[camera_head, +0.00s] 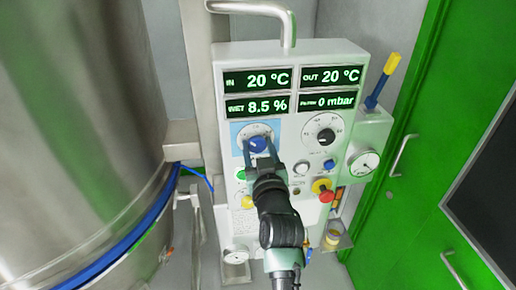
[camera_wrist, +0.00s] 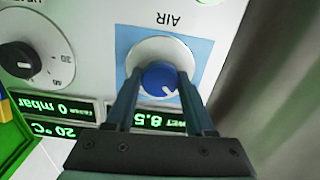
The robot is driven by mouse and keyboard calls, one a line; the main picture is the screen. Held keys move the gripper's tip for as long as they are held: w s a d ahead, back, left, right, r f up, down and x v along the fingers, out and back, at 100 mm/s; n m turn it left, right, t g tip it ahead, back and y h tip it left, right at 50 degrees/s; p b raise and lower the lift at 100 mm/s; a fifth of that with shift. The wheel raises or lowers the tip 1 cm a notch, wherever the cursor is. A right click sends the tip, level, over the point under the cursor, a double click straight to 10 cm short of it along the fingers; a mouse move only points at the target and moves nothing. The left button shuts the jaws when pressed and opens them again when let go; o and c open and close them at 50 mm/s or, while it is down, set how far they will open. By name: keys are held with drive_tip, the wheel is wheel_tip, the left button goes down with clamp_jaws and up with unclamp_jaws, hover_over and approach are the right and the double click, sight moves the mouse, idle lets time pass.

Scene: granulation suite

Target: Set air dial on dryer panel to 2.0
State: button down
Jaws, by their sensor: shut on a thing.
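The dryer panel (camera_head: 343,62) is a light grey box with green digital readouts. Its air dial (camera_head: 258,143) is a blue knob on a white disc over a light blue square, at the panel's left. In the wrist view the air dial (camera_wrist: 160,79) lies between the fingertips under the label AIR, with a white pointer line toward the lower right. My gripper (camera_head: 259,151) is shut on the knob, one finger on each side; it also shows in the wrist view (camera_wrist: 160,84). The scale numbers around the knob are too small or hidden to read.
A black dial (camera_head: 325,134) sits right of the air dial. Below it are push buttons, a red emergency knob (camera_head: 324,190) and a gauge (camera_head: 364,162). A large steel vessel (camera_head: 75,130) stands close on the left, a green door (camera_head: 425,180) on the right.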

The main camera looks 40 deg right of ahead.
drive_tip(key=m, duration=0.4)
drive_tip(key=shift+f, duration=0.1)
drive_tip(key=shift+m, duration=2.8)
drive_tip(key=shift+c, duration=1.3)
unclamp_jaws()
drive_tip(key=b+v, duration=0.4)
drive_tip(key=v, duration=0.9)
